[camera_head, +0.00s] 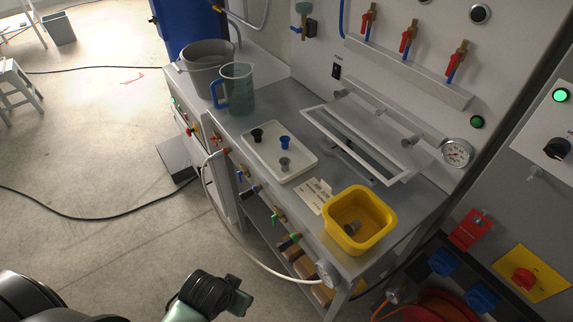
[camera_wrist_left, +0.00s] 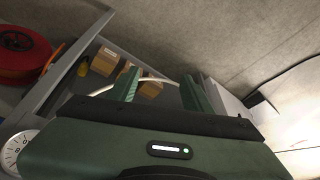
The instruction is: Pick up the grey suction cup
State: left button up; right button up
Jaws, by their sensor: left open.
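A grey suction cup (camera_head: 284,164) stands in the white tray (camera_head: 262,172) on the bench, close to a blue cup (camera_head: 285,142) and a black cup (camera_head: 257,135). Another grey piece (camera_head: 352,228), possibly also a suction cup, lies in the yellow bin (camera_head: 375,246). My left gripper (camera_head: 240,302) is low in front of the bench, well away from the tray. In the left wrist view its two fingers (camera_wrist_left: 160,88) are apart with nothing between them. My right gripper is not in view.
A jug (camera_head: 238,90) and a grey bucket (camera_head: 207,68) stand behind the tray. A white hose (camera_head: 245,253) loops along the bench front. Cardboard boxes (camera_wrist_left: 104,61) sit on the lower shelf. A tilted white frame (camera_head: 350,150) is right of the tray.

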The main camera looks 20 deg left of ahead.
pick_arm(q)
jog(key=w+a+r+t, duration=0.1)
jog(key=w+r+t, duration=0.15)
jog(key=r, duration=0.35)
jog(key=n+t+h, duration=0.1)
jog(key=t, duration=0.9)
send_near(283, 166)
jog(key=w, duration=0.2)
jog(key=shift+t, duration=0.25)
jog(key=w, duration=0.2)
jog(key=w+p, duration=0.1)
jog(key=w, duration=0.1)
jog(key=w+f, duration=0.1)
jog(key=w, duration=0.1)
jog(key=shift+d, duration=0.25)
jog(key=shift+w+f+p, duration=0.2)
jog(key=shift+w+p, duration=0.1)
jog(key=shift+w, duration=0.15)
jog(key=shift+s, duration=0.1)
grip_shut()
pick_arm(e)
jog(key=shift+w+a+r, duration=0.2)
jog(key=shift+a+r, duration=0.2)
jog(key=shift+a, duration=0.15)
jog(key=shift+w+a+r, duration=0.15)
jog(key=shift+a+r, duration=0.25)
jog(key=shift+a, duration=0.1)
